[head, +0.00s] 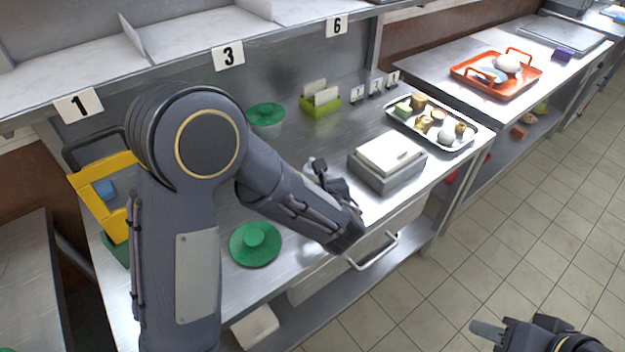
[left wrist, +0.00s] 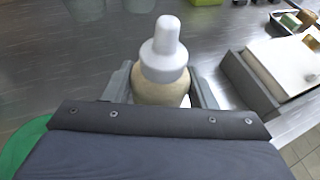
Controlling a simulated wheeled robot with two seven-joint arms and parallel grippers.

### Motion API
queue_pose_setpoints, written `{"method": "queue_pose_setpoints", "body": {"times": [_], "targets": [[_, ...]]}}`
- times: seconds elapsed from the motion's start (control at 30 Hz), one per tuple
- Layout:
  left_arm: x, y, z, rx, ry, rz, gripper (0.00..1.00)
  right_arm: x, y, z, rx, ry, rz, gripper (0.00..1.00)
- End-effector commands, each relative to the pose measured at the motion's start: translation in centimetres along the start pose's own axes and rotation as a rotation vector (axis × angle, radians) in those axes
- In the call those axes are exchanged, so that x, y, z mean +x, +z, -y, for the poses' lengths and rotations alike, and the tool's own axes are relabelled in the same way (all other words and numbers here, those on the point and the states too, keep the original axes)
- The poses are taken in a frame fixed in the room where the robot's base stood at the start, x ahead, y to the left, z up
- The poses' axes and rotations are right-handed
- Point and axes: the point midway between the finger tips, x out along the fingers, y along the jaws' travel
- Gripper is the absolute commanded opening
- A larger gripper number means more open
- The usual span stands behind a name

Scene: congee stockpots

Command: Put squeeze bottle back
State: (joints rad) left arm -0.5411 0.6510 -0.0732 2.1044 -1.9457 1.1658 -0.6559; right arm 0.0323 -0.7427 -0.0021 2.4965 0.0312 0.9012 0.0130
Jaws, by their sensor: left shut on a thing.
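The squeeze bottle (left wrist: 162,62) has a white nozzle cap and a cream-coloured body, and it stands between the two fingers in the left wrist view. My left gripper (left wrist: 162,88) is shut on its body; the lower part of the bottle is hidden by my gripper. In the head view my left gripper (head: 325,182) is over the steel counter, just left of the grey box, and the bottle is not clearly made out there. My right gripper (head: 490,330) is at the bottom right corner over the floor, partly cut off, and its opening cannot be judged.
A grey box with a white lid (head: 388,153) stands on the counter (head: 210,285). A green round lid (head: 255,243) lies near the front edge. Behind are a green-lidded tub (head: 265,115), a green card holder (head: 320,105) and a food tray (head: 410,118). A numbered shelf (head: 190,45) overhangs the back.

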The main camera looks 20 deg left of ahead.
Motion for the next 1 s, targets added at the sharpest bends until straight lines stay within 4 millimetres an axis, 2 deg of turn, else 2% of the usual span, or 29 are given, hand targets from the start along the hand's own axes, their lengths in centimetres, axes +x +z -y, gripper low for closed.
{"method": "queue_pose_setpoints", "body": {"times": [0.23,0.27,0.43,0.67,0.8,0.87,1.0], "targets": [[0.2,-0.4,0.0,0.0,0.0,0.001,0.4,0.5,0.2,-0.2,0.0,0.0,0.0,0.36],[0.2,-0.4,0.0,0.0,0.0,0.0,0.53,0.5,0.2,-0.2,0.0,0.0,0.0,0.36],[0.1,-0.3,0.0,0.001,0.001,0.0,0.73,0.3,0.2,-0.1,0.0,0.0,0.0,0.36],[0.1,-0.3,0.0,0.001,0.001,0.0,0.73,0.3,0.1,-0.1,0.0,0.0,0.0,0.36],[-0.2,0.4,0.0,0.0,0.0,0.0,0.73,-0.3,-0.2,0.1,0.0,0.0,0.0,0.36],[-1.0,0.1,0.1,-0.001,-0.002,0.0,0.73,0.0,0.0,0.0,0.0,0.0,0.0,0.36],[-3.8,0.1,0.1,0.0,-0.005,0.001,0.73,0.1,0.1,-0.1,0.0,0.0,0.0,0.36]]}}
